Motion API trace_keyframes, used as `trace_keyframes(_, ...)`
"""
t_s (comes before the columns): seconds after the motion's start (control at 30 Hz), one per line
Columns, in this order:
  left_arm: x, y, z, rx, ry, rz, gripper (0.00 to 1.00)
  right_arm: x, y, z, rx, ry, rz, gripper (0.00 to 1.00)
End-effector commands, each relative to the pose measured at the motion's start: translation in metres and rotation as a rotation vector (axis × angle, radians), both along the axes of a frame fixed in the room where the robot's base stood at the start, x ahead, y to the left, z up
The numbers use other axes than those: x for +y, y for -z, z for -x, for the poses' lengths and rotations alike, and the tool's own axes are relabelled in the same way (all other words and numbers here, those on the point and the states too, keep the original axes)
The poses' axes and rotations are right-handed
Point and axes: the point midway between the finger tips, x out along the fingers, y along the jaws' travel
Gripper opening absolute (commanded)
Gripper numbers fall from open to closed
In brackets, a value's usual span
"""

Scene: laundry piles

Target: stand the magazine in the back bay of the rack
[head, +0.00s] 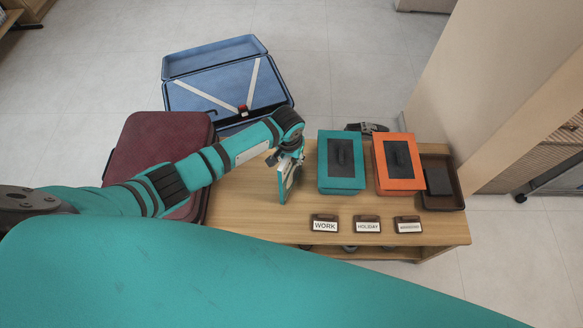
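My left arm reaches in from the left, and its gripper (287,180) points down over the wooden table, left of a teal box. At its tip is a thin, pale, flat shape with a teal edge. I cannot tell whether this is a held magazine or part of the gripper, nor whether the fingers are open or shut. No rack with bays can be made out, and no other magazine is seen. My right gripper is not in view.
On the table (262,224) stand the teal box (326,180), an orange box (381,178) and a dark brown tray (456,198). Labels WORK (325,226), HOLIDAY (368,227) and a third (408,228) line the front. A maroon suitcase (150,132) and open blue suitcase (205,62) lie left and behind.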

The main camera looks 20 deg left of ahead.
Motion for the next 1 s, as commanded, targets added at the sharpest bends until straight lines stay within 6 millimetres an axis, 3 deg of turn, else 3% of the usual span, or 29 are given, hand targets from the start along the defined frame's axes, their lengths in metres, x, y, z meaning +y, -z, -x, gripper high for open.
trace_keyframes(0.13,0.000,0.000,0.000,0.000,0.000,0.000,0.00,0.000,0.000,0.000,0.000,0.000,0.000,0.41)
trace_keyframes(0.73,0.000,-0.002,0.000,-0.001,0.000,0.000,0.00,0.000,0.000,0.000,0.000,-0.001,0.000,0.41)
trace_keyframes(1.0,0.000,-0.025,-0.001,-0.004,0.000,0.001,0.00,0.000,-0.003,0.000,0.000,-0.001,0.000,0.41)
